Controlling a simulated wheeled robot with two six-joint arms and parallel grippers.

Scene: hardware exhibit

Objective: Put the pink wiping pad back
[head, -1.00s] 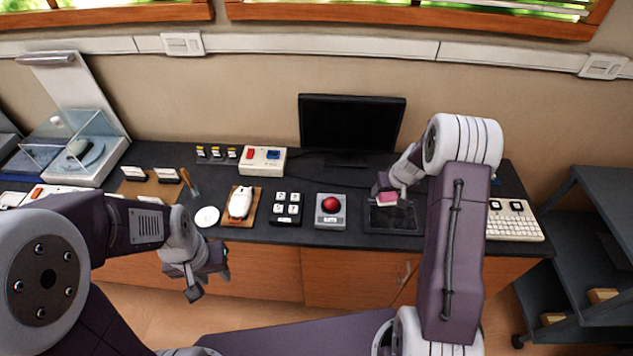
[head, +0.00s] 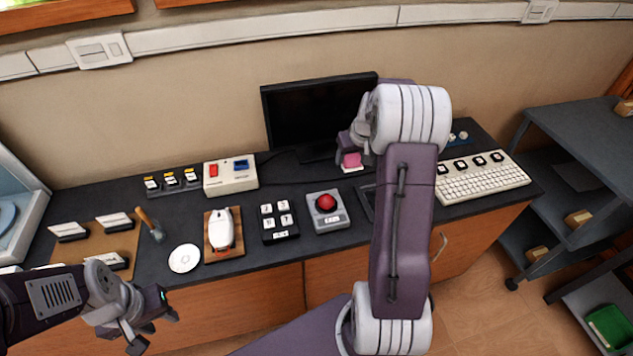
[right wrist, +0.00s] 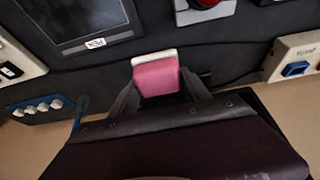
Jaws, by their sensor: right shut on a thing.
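The pink wiping pad (head: 351,160), pink with a white underside, is in my right gripper (head: 353,150), just in front of the black monitor (head: 315,112). In the right wrist view the pad (right wrist: 157,78) sits between the two fingers, which are shut on it. I cannot tell whether its white face touches the dark bench. A dark tablet-like screen (right wrist: 80,22) lies beside it in that view; in the head view my right arm hides most of it. My left gripper (head: 152,322) is open and empty, in front of the bench at the lower left.
A keyboard (head: 483,180) is at the right. A two-switch box (right wrist: 295,60) and a blue-panelled strip with knobs (right wrist: 38,108) are near the pad.

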